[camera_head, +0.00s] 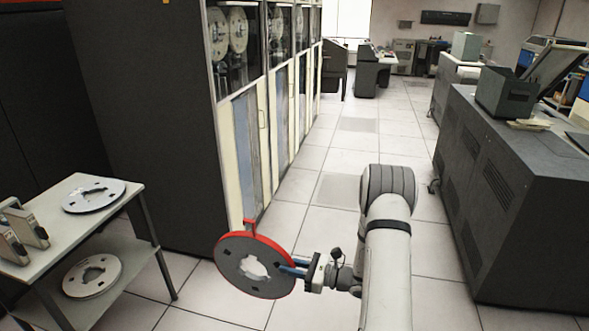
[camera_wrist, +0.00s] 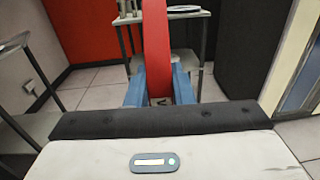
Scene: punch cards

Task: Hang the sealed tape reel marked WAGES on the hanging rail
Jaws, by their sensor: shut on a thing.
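My gripper (camera_head: 287,268) is shut on the edge of a tape reel (camera_head: 233,256) with a red band around its rim and a red hook on top. The reel is held upright in the air, left of my arm, in front of the tape cabinets. In the wrist view the reel's red band (camera_wrist: 157,45) stands edge-on between the blue fingers (camera_wrist: 159,92). No WAGES marking can be read on it. I cannot make out a hanging rail in either view.
A table (camera_head: 98,220) at left has a grey reel (camera_head: 93,195) and boxes on top, and another reel (camera_head: 91,276) on its lower shelf. Tall tape cabinets (camera_head: 238,150) stand behind the held reel. A dark console (camera_head: 515,195) stands at right. The tiled aisle between is clear.

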